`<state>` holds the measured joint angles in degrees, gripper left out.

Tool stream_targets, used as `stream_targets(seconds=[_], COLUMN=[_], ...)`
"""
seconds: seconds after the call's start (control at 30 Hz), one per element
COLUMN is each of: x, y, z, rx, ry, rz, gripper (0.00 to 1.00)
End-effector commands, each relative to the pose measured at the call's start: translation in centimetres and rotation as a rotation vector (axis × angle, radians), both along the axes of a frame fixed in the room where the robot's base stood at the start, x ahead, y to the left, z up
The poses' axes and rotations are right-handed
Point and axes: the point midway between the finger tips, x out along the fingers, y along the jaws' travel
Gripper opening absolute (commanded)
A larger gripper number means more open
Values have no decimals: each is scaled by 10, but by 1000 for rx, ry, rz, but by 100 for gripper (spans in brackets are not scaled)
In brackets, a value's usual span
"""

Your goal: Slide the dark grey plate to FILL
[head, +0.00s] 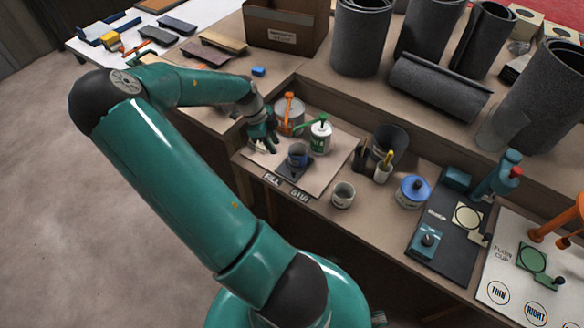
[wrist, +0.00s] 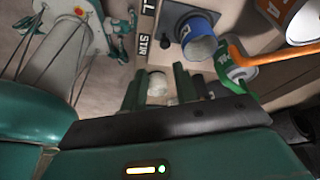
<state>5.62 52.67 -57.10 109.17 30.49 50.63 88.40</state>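The dark grey plate (head: 291,172) lies flat on a pale board, behind the labels FILL (head: 271,180) and STIR (head: 299,193). A blue cup (head: 298,156) stands on it and hides part of it. The wrist view shows the plate (wrist: 173,14) with a small dark knob (wrist: 164,43) beside the cup, near STIR (wrist: 142,50). I cannot tell exactly how the plate lines up with the labels. My gripper (head: 265,145) is left of the cup, above the board and apart from the plate. In the wrist view its fingers (wrist: 160,88) stand apart with nothing held.
A white can with a green handle (head: 320,136) and a can with an orange handle (head: 290,114) stand close behind the plate. A small grey cup (head: 342,195) stands to the right. A pen holder and blue-lidded tin (head: 412,192) are farther right.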

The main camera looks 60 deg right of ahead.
Motion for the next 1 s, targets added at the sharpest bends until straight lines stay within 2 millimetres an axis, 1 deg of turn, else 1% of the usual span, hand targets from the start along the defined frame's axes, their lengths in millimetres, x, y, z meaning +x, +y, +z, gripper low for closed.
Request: stream_targets(seconds=[0.03,0.1,0.17,0.27,0.37,0.8,0.9,1.0], x=[-4,-7,-8,-12,-19,-50,-54,-57], y=[-6,-10,-11,-11,-12,-19,-20,-21], z=[-2,-4,-6,-15,-30,-108,-121,-127], rx=[-19,-34,-38,-37,-36,-34,-35,-36], ry=[14,20,22,23,24,23,22,20], rz=[-23,-43,-49,-49,-49,-47,-45,-45], gripper=[30,30,30,30,30,30,30,30])
